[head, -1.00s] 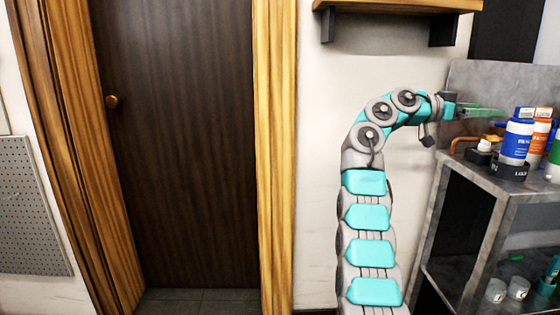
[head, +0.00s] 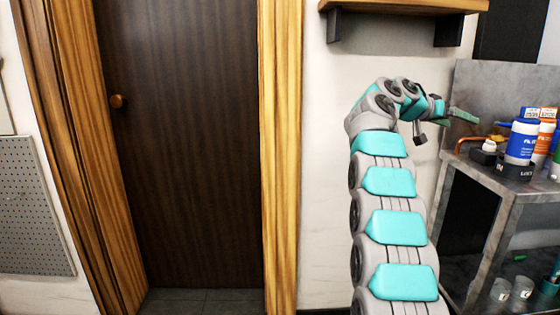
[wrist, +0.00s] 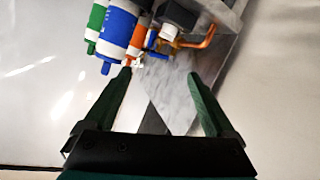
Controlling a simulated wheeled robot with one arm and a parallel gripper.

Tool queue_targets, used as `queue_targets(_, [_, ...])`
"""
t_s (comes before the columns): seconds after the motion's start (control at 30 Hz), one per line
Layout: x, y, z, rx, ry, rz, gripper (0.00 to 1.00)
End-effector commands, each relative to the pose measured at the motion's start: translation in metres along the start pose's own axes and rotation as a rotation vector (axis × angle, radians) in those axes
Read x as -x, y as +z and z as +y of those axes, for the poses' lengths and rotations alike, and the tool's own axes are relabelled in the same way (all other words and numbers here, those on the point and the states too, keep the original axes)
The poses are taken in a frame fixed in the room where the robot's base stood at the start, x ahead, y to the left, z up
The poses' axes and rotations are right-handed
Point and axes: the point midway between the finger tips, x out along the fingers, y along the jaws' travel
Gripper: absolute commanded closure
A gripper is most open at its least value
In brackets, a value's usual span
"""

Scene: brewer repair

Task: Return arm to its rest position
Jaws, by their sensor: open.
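My arm rises at the right of the head view, bends near its top and reaches right. My gripper (head: 462,115) is at its end, in the air beside the left edge of the metal workbench (head: 515,190). In the wrist view my gripper (wrist: 163,80) shows two green fingers spread apart, with nothing between them.
A blue-and-white bottle (head: 521,142) and an orange bottle (head: 545,135) stand on the bench, near an orange hooked pipe (head: 468,142). White cups (head: 501,290) sit on a lower shelf. A wooden shelf (head: 405,6) hangs above my arm. A dark door (head: 180,140) is left.

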Motion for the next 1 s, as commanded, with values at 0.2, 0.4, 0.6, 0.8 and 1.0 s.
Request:
queue_targets(0.2, [0.026,0.042,-0.013,0.186,-0.159,-0.125,0.10])
queue_targets(0.4, [0.060,0.100,-0.011,0.348,-0.294,-0.243,0.10])
queue_targets(0.6, [0.101,0.170,0.008,0.497,-0.421,-0.365,0.10])
queue_targets(0.8, [0.147,0.249,0.043,0.630,-0.538,-0.495,0.10])
queue_targets(1.0, [0.197,0.335,0.090,0.743,-0.646,-0.631,0.10])
